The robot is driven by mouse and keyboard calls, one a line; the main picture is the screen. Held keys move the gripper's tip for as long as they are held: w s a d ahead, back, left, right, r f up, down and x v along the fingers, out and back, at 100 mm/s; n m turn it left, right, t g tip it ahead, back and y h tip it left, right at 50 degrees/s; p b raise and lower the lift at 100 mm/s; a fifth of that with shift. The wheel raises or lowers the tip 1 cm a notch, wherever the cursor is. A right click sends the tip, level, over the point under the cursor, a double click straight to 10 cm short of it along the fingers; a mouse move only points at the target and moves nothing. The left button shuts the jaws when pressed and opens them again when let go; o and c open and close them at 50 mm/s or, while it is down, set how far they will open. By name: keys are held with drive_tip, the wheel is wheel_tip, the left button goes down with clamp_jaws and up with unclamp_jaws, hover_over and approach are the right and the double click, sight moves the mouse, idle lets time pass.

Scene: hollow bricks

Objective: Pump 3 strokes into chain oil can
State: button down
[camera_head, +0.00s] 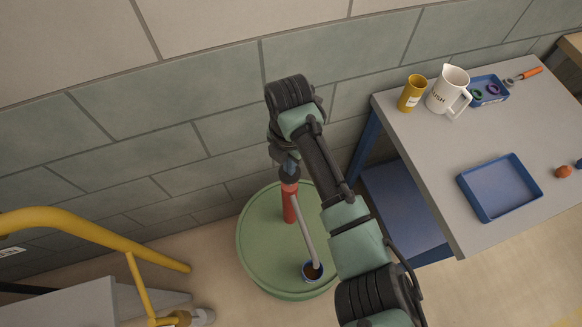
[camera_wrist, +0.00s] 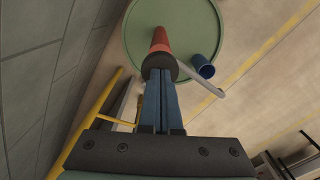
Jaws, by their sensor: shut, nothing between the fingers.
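A red pump (camera_head: 290,203) stands on top of a round green drum (camera_head: 262,227), with a dark knob (camera_wrist: 160,64) at its upper end. A grey spout (camera_head: 307,235) slopes from the pump down to a small blue can (camera_head: 312,271) on the drum lid. The can has a dark opening and also shows in the wrist view (camera_wrist: 203,66). My gripper (camera_head: 287,168) is shut and empty, pointing down above the pump. In the wrist view its closed fingertips (camera_wrist: 160,75) lie over the knob; I cannot tell if they touch it.
A grey table (camera_head: 428,150) at right holds a yellow cup (camera_head: 412,93), a white jug (camera_head: 447,92), a small blue tray with rings (camera_head: 487,91) and an empty blue tray (camera_head: 500,188). A yellow rail (camera_head: 90,235) stands at left. A block wall is behind the drum.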

drive_tip(key=shift+s+f+b, duration=0.1)
drive_tip(key=shift+f+b, duration=0.95)
drive_tip(key=shift+f, duration=0.75)
drive_tip(key=shift+r, duration=0.15)
drive_tip(key=shift+r+p, duration=2.7)
drive_tip(key=shift+r, duration=0.2)
drive_tip(key=shift+f, duration=0.15)
